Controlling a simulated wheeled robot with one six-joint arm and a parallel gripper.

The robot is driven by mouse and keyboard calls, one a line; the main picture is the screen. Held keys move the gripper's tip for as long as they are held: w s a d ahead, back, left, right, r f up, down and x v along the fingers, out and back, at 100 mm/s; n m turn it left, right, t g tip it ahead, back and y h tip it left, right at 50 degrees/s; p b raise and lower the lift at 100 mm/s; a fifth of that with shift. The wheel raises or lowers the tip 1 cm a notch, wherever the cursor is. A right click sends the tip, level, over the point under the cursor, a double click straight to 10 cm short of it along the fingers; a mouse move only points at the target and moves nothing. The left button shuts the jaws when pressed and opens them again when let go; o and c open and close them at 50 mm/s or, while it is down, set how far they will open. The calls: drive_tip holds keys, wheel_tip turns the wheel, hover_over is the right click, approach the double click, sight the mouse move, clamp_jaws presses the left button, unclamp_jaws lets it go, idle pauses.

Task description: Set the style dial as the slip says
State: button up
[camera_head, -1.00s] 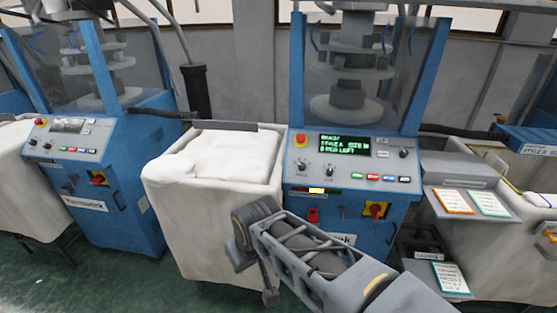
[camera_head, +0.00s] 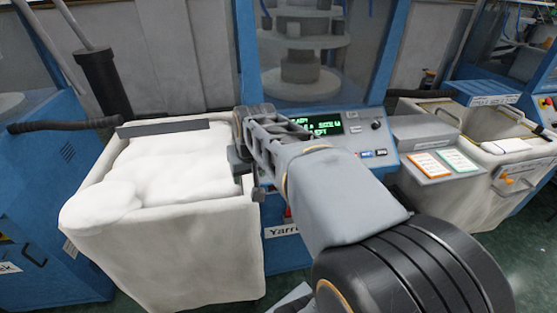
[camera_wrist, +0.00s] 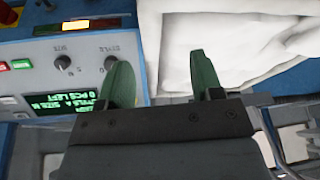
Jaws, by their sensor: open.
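The style dial (camera_wrist: 110,63) is a small grey knob on the blue machine's control panel. It shows upside down in the wrist view, partly behind my left finger, so its pointer setting is unclear. The size dial (camera_wrist: 62,63) is left of it there. The green-lettered display (camera_wrist: 90,102) reads style A, size M. My gripper (camera_wrist: 160,80) is open and empty, its green fingers apart near the panel's edge. In the head view my arm hides the dials. An orange-edged slip (camera_head: 429,165) and a green-edged slip (camera_head: 458,160) lie on a grey shelf; their text is too small to read.
A bin of white fabric (camera_head: 170,165) stands left of the panel, close to my gripper. Coloured buttons (camera_head: 373,154) sit on the panel's right side. Another bin (camera_head: 520,165) stands at the right.

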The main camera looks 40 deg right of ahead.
drive_tip(key=w+d+r+m+h+b, duration=0.1)
drive_tip(key=w+d, duration=0.1)
drive_tip(key=d, duration=0.5)
drive_tip(key=w+d+r+m+b, duration=0.1)
drive_tip(key=w+d+m, duration=0.15)
drive_tip(key=d, duration=0.45)
drive_tip(key=shift+n, duration=0.35)
drive_tip(key=x, duration=1.3)
drive_tip(key=shift+w+r, duration=0.1)
drive_tip(key=shift+w, duration=0.35)
drive_tip(key=c, duration=0.9)
drive_tip(key=shift+m, duration=0.4)
drive_tip(key=m+t+b, duration=0.1)
drive_tip(key=m, duration=0.2)
drive_tip(key=shift+y, duration=0.4)
drive_tip(key=shift+s+m+t+b, duration=0.1)
drive_tip(key=shift+m+t+b, duration=0.3)
drive_tip(key=shift+m, duration=1.3)
